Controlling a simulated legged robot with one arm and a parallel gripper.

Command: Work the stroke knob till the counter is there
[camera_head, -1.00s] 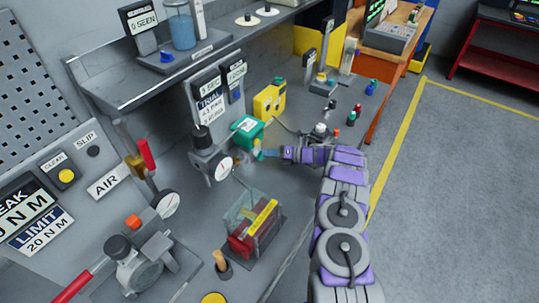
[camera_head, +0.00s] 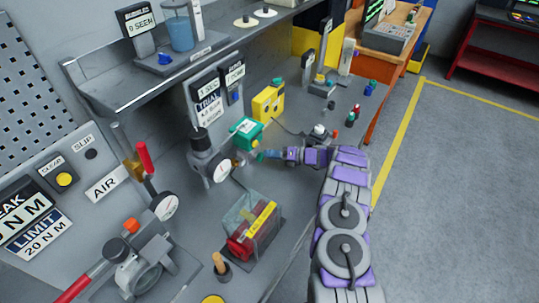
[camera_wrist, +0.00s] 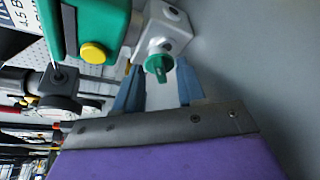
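A small green knob (camera_wrist: 158,66) sits on a grey metal block (camera_wrist: 166,32) in the wrist view. My gripper (camera_wrist: 159,82) has its two blue fingers apart, one on each side of the knob, with gaps showing; I cannot tell whether either touches it. In the head view my gripper (camera_head: 258,155) is beside the green box (camera_head: 247,131), which hides or blurs the knob there. The green box also shows in the wrist view (camera_wrist: 85,20), with a yellow button.
A round gauge (camera_head: 222,171) stands left of my gripper. A clear box with red and yellow parts (camera_head: 251,226) is in front. A yellow block (camera_head: 267,102) and small coloured knobs (camera_head: 352,117) lie beyond. A shelf (camera_head: 130,85) overhangs at the back left.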

